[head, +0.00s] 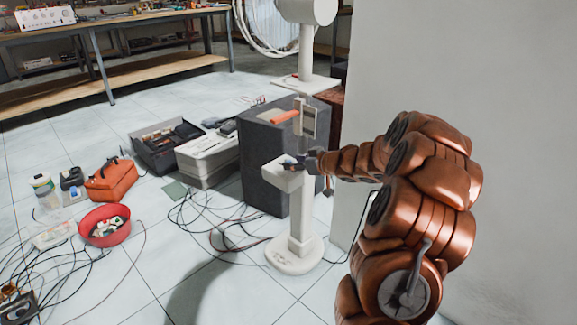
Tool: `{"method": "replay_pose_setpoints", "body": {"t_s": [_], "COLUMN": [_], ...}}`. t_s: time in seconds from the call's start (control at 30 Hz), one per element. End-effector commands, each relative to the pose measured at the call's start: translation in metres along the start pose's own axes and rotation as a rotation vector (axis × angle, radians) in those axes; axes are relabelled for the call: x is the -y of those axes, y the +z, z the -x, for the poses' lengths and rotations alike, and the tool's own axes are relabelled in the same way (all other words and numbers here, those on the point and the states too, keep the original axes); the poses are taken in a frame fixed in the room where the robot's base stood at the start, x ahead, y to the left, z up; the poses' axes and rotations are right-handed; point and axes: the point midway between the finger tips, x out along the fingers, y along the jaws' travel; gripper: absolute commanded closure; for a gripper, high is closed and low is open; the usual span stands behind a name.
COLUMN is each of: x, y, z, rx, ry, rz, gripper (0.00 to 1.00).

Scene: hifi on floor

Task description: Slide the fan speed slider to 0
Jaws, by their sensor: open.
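A white pedestal (301,215) with a round base stands on the floor in front of a dark grey box. A pale upright panel (309,121) with a slot-like face shows at its top, and a white block (281,174) juts out to the left lower down. I cannot make out which part is the fan speed slider or any marking on it. My gripper (296,163) is open at the pedestal, just above and beside the white block. The fingertips are small here, and I cannot tell whether they touch anything.
A white wall (450,70) borders the right. A workbench (110,80) stands behind.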

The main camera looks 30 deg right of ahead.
Motion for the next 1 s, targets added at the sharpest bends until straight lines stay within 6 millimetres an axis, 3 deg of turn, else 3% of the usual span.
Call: {"method": "replay_pose_setpoints", "body": {"t_s": [0.3, 0.7, 1.0], "x": [0.0, 0.0, 0.0], "y": [0.0, -0.001, -0.001], "z": [-0.03, -0.034, -0.034], "rx": [-0.003, -0.002, -0.002], "ry": [0.001, 0.001, 0.002], "rz": [0.001, 0.0, 0.0], "gripper": [0.5, 0.5, 0.81]}}
